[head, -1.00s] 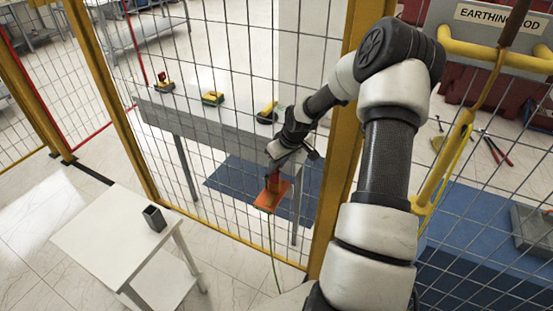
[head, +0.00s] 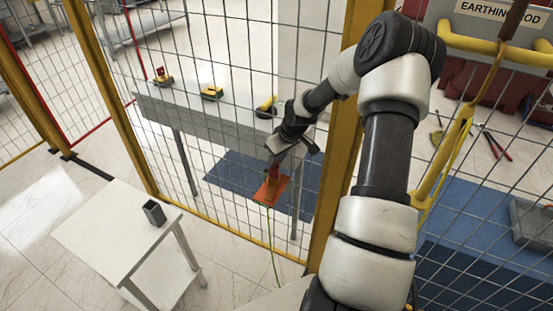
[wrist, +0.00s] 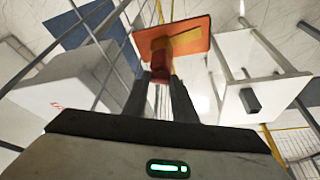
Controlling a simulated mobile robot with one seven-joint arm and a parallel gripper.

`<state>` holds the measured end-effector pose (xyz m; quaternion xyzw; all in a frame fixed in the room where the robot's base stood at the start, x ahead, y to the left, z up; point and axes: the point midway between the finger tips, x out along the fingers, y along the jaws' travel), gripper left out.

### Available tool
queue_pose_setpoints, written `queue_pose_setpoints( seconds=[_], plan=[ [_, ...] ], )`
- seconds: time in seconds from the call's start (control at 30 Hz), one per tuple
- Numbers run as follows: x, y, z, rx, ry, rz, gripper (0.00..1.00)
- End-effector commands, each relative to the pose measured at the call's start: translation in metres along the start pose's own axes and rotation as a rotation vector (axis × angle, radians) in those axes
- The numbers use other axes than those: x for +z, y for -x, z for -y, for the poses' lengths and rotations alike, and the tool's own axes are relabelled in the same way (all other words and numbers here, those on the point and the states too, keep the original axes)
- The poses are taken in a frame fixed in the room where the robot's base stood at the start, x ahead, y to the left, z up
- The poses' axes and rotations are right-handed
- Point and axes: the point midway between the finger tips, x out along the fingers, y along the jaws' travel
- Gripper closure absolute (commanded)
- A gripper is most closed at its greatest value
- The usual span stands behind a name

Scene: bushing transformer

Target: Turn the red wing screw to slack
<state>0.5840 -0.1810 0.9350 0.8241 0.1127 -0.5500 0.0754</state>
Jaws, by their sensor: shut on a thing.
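My gripper (head: 274,166) is in front of the mesh fence in the head view, pointing down. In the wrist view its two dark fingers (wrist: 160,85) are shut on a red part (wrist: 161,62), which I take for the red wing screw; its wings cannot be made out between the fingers. The red part joins an orange plate (wrist: 187,30) with a yellow piece on it, just beyond the fingertips. In the head view the orange plate (head: 271,190) hangs below my gripper, with a thin green cable (head: 272,240) running down from it.
The mesh fence with a yellow post (head: 335,170) is close beside my arm. A white table (head: 112,235) with a dark open box (head: 154,212) stands at the lower left. Behind the fence, a grey bench (head: 205,118) carries several yellow devices. An "EARTHING ROD" sign (head: 502,12) is at upper right.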

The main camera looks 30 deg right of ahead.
Motion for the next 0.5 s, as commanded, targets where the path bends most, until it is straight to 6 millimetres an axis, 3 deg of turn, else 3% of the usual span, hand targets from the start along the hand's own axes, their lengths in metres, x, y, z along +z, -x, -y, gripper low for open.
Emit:
queue_pose_setpoints(
  seconds=[0.3,0.33,0.43,0.5],
  plan=[
    [0.0012,-0.0003,0.0004,-0.001,0.0,0.003,0.98],
    [0.0012,-0.0003,0.0004,-0.001,-0.001,0.003,0.72],
    [0.001,-0.0003,0.0003,-0.001,-0.001,0.002,0.56],
    [0.0009,-0.0003,0.0002,-0.001,-0.001,0.002,0.56]
  ],
)
